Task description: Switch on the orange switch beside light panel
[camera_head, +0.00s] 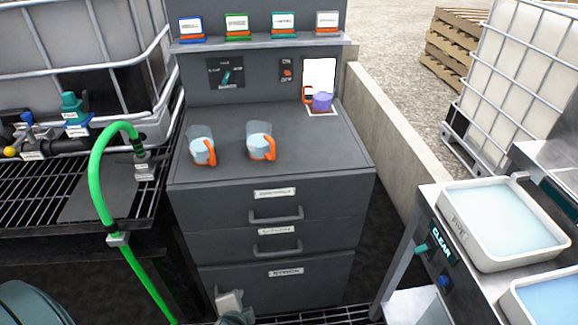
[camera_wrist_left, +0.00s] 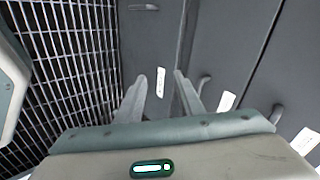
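The orange switch (camera_head: 287,72) sits on a small dark plate on the grey back wall of the drawer bench. Just right of it is the light panel (camera_head: 319,74), a bright white upright rectangle. The switch is too small for me to tell its position. My left gripper (camera_head: 232,302) is low in front of the bottom drawer, far below the switch. In the left wrist view its two fingers (camera_wrist_left: 160,82) are apart with nothing between them, facing the drawer fronts. My right gripper is in neither view.
A jug with purple contents (camera_head: 322,102) stands before the panel. Two clear jugs with orange handles (camera_head: 203,150) (camera_head: 262,143) stand on the bench top (camera_head: 315,150). A teal-handled switch plate (camera_head: 226,73) is left on the wall. A green hose (camera_head: 97,170) rises at left.

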